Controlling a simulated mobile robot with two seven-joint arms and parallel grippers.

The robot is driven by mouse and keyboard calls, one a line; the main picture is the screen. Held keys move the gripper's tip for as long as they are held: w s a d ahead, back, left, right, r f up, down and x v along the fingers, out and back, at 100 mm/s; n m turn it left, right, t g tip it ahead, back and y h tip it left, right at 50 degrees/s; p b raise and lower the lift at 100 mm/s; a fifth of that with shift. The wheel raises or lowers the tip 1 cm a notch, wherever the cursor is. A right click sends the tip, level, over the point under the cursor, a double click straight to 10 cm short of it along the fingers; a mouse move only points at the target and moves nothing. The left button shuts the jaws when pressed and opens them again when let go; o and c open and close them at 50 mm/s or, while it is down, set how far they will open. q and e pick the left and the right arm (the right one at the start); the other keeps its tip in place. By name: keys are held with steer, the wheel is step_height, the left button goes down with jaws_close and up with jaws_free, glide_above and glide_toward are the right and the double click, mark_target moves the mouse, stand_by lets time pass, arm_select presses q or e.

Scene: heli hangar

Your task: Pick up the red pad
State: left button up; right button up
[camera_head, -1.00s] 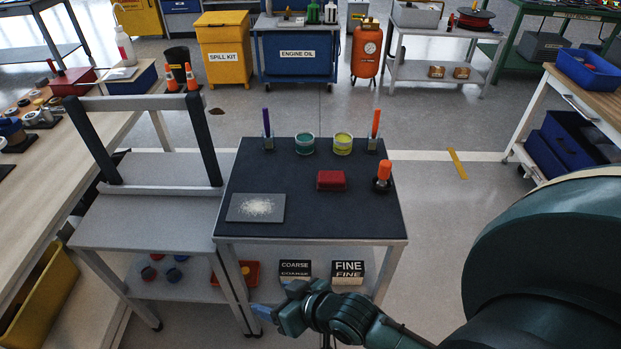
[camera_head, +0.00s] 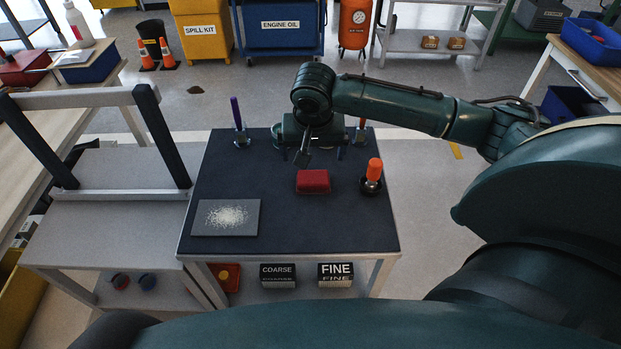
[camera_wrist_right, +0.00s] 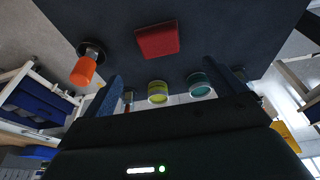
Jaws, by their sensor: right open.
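The red pad (camera_head: 313,182) is a small red block lying on the dark top of the table (camera_head: 300,232). In the right wrist view the red pad (camera_wrist_right: 158,40) shows at upper middle, beyond the fingers and apart from them. My right gripper (camera_head: 318,152) hangs over the table, just behind the pad in the head view. In the right wrist view the right gripper (camera_wrist_right: 161,86) has its two bluish fingers spread, with nothing held between them. My left gripper is out of view.
An orange-handled tool (camera_head: 373,172) stands in a dark holder right of the pad. A purple stick (camera_head: 238,116) stands at back left. A grey plate with pale grains (camera_head: 225,217) lies front left. A yellow jar (camera_wrist_right: 158,92) and green jar (camera_wrist_right: 199,85) stand near the fingers.

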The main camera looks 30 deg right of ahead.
mark_target(313, 177)
steer(key=x, duration=1.1)
steer(key=shift+s+d+b, duration=0.1)
steer(key=shift+s+b, duration=0.1)
steer(key=shift+b, duration=0.1)
steer(key=shift+c, duration=0.2)
steer(key=c, duration=1)
